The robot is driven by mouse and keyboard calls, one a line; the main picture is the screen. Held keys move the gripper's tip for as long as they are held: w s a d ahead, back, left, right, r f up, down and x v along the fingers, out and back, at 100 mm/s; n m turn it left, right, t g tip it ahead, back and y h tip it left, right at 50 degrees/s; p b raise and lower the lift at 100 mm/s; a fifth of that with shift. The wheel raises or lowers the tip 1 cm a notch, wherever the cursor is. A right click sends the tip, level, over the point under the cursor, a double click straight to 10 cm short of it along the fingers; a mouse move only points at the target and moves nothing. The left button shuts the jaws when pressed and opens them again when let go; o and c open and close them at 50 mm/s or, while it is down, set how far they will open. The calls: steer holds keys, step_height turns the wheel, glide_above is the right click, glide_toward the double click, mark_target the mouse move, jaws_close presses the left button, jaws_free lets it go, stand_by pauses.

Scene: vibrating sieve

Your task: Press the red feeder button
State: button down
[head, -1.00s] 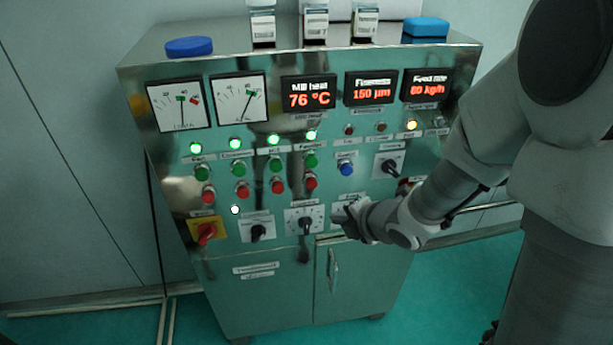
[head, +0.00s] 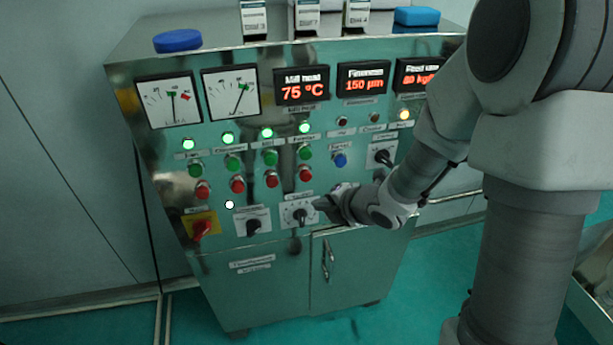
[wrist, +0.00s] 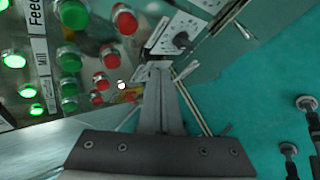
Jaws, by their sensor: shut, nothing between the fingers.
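The red feeder button (head: 305,173) is the rightmost red button in its row on the control cabinet's panel, below a green button (head: 305,152) and a lit green lamp (head: 304,128). In the wrist view the red feeder button (wrist: 124,18) is near the top, left of the fingers. My gripper (head: 319,204) is shut and empty, in front of the panel, lower and slightly right of the feeder button and beside a white-plated dial (head: 299,213). In the wrist view my gripper (wrist: 160,72) points toward the panel. It appears apart from the button.
Several other red and green buttons lie left of the feeder column. A blue button (head: 340,160) is to its right. A red-and-yellow switch (head: 201,228) and a black knob (head: 253,225) are lower left. Cabinet door handles (head: 327,258) stand out below. Green floor is clear in front.

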steer(key=w+a+p, duration=0.1)
steer(key=w, duration=0.5)
steer(key=shift+a, duration=0.4)
steer(key=shift+w, duration=0.1)
stand_by(1.6)
steer(key=shift+w+a, duration=0.1)
steer(key=shift+w, duration=0.2)
steer(key=shift+w+a, duration=0.15)
steer(key=shift+w, duration=0.35)
stand_by(0.7)
steer(key=shift+s, duration=0.1)
steer(key=shift+s+d+b, duration=0.3)
steer(key=shift+s+b, duration=0.1)
steer(key=shift+s, duration=0.4)
steer(key=shift+s+d+b, duration=0.25)
steer(key=shift+s+b, duration=0.05)
steer(key=shift+s, duration=0.5)
steer(key=shift+s+d+b, duration=0.2)
steer(key=shift+s+b, duration=0.15)
steer(key=shift+s, duration=0.45)
steer(key=shift+s+d+b, duration=0.25)
steer(key=shift+s+b, duration=0.05)
steer(key=shift+s, duration=0.5)
